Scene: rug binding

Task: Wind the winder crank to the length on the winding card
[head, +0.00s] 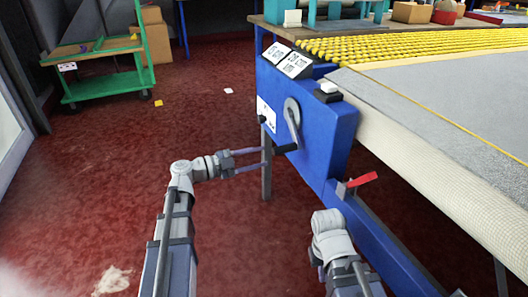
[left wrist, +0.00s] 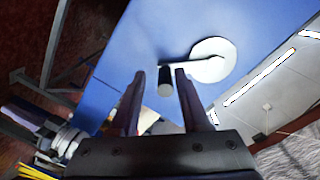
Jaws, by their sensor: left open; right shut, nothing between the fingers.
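The winder crank (head: 292,118) is a grey disc and arm on the blue end panel (head: 325,145), with a black handle (head: 286,148) low and to the left. My left gripper (head: 266,157) is open at the handle. In the left wrist view the dark handle (left wrist: 165,82) lies between the two open fingertips, with the pale crank disc (left wrist: 212,60) to its right. Two white cards stand on the panel's top; the right one (head: 297,65) seems to read 28 cm, the left one (head: 276,53) is hard to read. My right gripper (head: 318,262) is shut and empty, mostly hidden by its wrist.
A red lever (head: 360,180) sits on the blue rail right of the panel. A black block with a white top (head: 328,90) stands on the panel's corner. The grey rug (head: 440,100) covers the table at right. A green cart (head: 105,85) stands far left; the red floor between is mostly clear.

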